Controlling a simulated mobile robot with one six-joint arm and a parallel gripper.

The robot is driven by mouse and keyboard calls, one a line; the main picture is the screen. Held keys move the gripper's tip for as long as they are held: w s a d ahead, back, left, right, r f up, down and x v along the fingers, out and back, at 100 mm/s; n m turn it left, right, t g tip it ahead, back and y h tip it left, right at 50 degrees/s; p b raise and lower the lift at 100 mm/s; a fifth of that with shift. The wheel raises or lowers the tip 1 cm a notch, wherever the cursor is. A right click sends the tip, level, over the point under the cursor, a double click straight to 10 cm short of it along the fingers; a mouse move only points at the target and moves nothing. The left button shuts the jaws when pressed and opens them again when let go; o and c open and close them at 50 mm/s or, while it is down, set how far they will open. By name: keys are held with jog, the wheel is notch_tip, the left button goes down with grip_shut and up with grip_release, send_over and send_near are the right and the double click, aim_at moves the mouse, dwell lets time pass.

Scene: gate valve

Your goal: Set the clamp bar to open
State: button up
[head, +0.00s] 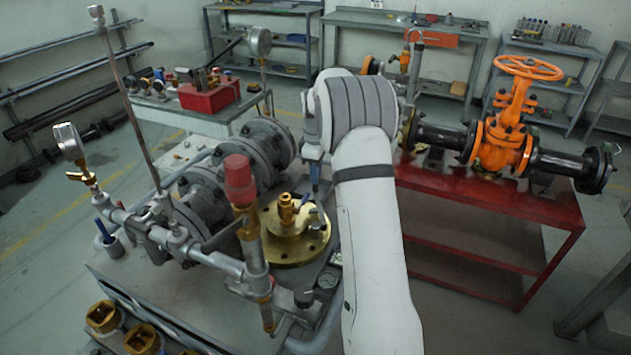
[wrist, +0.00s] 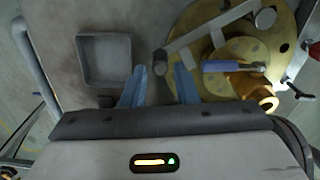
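My gripper (wrist: 160,74) points down with its two blue fingers apart. In the wrist view a short grey peg (wrist: 160,60) shows between the fingertips, with a gap on each side. A grey bar (wrist: 208,27) runs from near this peg up and right across a round brass flange (wrist: 205,84) to a round knob (wrist: 265,17). It looks like the clamp bar. A lever with a blue grip (wrist: 228,66) lies on the flange at the right.
A square grey tray (wrist: 104,60) lies left of the fingers. In the head view, grey pipework (head: 205,195) and a red-capped pipe (head: 240,180) stand left of the flange. An orange gate valve (head: 503,140) stands on a red bench (head: 490,205) at right.

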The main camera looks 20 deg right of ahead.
jog(key=shift+r, duration=1.95)
